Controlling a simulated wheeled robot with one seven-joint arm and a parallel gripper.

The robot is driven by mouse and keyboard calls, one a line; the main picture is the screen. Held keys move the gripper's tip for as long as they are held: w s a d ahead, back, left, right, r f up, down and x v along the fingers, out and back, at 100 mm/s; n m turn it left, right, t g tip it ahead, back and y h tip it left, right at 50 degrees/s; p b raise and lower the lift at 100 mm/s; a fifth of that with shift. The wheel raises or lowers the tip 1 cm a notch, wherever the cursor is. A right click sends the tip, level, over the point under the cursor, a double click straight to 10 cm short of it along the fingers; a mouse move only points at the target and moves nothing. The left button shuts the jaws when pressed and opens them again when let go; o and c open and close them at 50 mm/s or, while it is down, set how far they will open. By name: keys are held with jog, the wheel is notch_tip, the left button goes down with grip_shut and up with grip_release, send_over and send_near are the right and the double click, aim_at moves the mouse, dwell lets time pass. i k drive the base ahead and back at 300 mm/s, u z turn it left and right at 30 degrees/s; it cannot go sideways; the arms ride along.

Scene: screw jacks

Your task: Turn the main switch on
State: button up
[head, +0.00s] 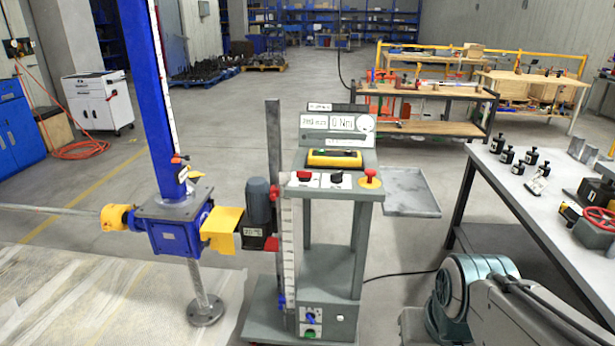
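A grey control stand (331,225) stands in the middle of the head view. Its top panel carries a red switch (304,175) on the left, a black knob (337,177) in the middle and a red mushroom button on a yellow base (370,178) on the right. More controls, blue and green (310,321), sit low on its front. No readable label shows which is the main switch, and the switch positions are too small to tell. My arm (470,300) shows at the lower right. My gripper is not in view.
A blue screw jack (176,235) and a motor (259,212) stand left of the stand. An empty grey tray (410,190) juts out on its right. A table (520,190) with black parts fills the right side. A cable crosses the floor near my arm.

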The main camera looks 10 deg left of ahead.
aim_at(302, 176)
jog(key=u, duration=0.45)
jog(key=i, duration=1.3)
jog(key=z, duration=0.35)
